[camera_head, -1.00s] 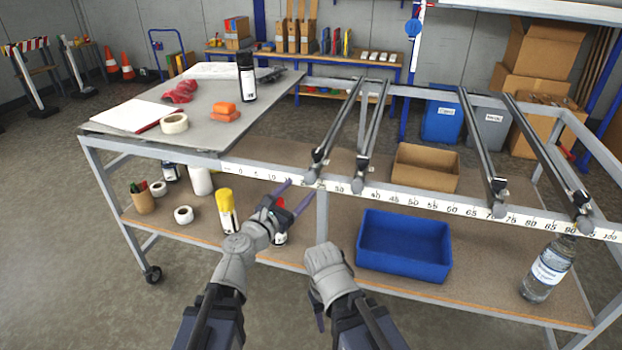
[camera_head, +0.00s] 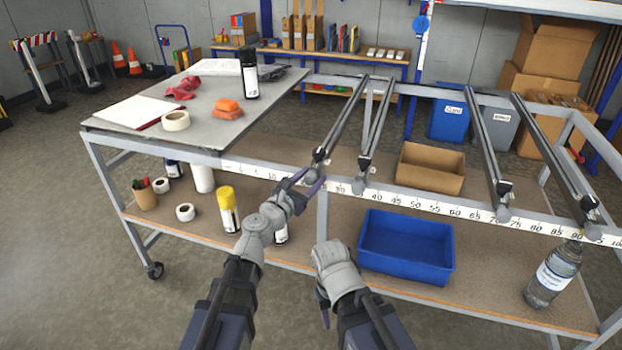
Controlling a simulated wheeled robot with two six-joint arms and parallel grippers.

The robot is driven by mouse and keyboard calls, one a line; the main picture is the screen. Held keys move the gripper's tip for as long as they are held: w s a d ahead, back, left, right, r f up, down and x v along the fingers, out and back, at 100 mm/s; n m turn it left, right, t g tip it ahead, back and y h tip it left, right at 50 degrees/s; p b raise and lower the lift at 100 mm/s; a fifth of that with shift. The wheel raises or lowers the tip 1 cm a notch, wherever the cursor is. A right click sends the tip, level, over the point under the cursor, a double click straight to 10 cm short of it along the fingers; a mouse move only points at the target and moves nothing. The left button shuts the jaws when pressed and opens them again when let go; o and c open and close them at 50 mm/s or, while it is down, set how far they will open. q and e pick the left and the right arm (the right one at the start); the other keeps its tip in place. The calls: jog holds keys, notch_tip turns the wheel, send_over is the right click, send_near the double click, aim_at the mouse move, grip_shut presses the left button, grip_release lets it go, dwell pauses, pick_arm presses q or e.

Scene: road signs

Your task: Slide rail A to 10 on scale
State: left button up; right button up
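The leftmost sliding rail (camera_head: 340,125), which I take as rail A, slants back across the frame. Its front knob (camera_head: 311,175) is above the white scale strip (camera_head: 430,206), at roughly 20 to 25. The 10 mark is to its left. My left gripper (camera_head: 307,181) is at this knob, its purple fingers apart, one left of the knob and one just in front of it. Whether they touch it I cannot tell. My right gripper (camera_head: 325,316) hangs low in front of the lower shelf, its fingers mostly hidden.
A second rail (camera_head: 376,125) stands close on the right, near 35. Two more rails (camera_head: 485,145) (camera_head: 550,145) are farther right. A grey worktop (camera_head: 215,128) borders the left end. A blue bin (camera_head: 405,248) and a yellow-capped can (camera_head: 227,208) are on the lower shelf.

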aim_at(267, 170)
pick_arm(q)
grip_shut()
jog(key=shift+d, duration=0.1)
dwell(0.3)
jog(key=w+a, duration=0.1)
jog(key=a, duration=0.3)
jog(key=w+a, duration=0.1)
jog(key=a, duration=0.3)
jog(key=w+a, duration=0.2)
jog(key=a, duration=0.2)
jog(key=shift+s, duration=0.1)
jog(key=shift+o, duration=2.1)
grip_release()
jog(key=v, duration=0.7)
jog(key=shift+s+a, duration=0.2)
jog(key=shift+s, duration=0.15)
